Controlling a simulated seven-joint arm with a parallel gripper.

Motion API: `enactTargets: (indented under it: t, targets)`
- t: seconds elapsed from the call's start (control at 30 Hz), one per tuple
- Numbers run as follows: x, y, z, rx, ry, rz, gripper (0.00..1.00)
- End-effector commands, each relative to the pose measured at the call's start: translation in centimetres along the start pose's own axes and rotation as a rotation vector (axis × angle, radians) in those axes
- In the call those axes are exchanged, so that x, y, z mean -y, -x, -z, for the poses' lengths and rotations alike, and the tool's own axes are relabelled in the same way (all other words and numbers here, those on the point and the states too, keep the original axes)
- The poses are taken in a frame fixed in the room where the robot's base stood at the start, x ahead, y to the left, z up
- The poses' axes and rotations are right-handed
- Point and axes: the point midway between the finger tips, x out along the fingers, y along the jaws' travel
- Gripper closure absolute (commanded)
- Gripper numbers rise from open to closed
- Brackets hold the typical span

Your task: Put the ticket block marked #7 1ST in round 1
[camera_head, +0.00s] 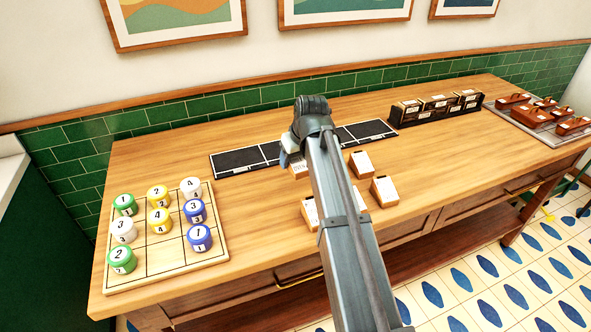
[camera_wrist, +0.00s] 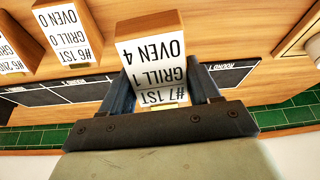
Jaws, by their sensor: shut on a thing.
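The ticket block marked #7 1ST (camera_wrist: 152,52) has a wooden body and a white label that also reads GRILL 1 and OVEN 4. My gripper (camera_wrist: 164,84) is shut on it, with a dark finger on each side. In the head view, my gripper (camera_head: 291,155) is near the front edge of the black strip, and a part of a block (camera_head: 299,171) shows below it beside my arm. The section labelled ROUND 1 (camera_wrist: 236,76) lies to the right of the held block in the wrist view. It looks bare. The strip's left end (camera_head: 237,163) also looks bare.
Blocks marked #6 (camera_wrist: 68,35) stand at the left of the wrist view. Several blocks (camera_head: 384,190) stand right of my arm. A grid board with numbered pucks (camera_head: 160,262) is at left. Dark boxes (camera_head: 436,107) and a tray (camera_head: 530,125) are at right.

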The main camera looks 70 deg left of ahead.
Motion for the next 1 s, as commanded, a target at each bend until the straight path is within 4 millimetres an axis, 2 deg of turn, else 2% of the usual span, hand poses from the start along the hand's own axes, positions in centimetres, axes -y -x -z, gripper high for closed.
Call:
enactTargets:
  t: [0.17, 0.27, 0.37, 0.47, 0.6, 0.8, 0.9, 1.0]
  targets:
    - [0.2, 1.9, 0.9, -0.001, 0.002, 0.0, 0.72]
    - [1.2, 2.3, 1.4, 0.0, 0.014, 0.006, 0.72]
    - [3.4, 2.1, 1.9, 0.0, 0.038, 0.016, 0.72]
    - [6.5, 1.4, 3.2, 0.001, 0.074, 0.031, 0.72]
    - [11.4, -0.2, 6.9, 0.0, 0.132, 0.055, 0.72]
    - [16.3, -2.5, 13.2, 0.001, 0.182, 0.075, 0.72]
    - [17.4, -3.5, 16.5, 0.0, 0.165, 0.068, 0.72]
    - [16.8, -4.3, 19.2, -0.001, 0.118, 0.048, 0.72]
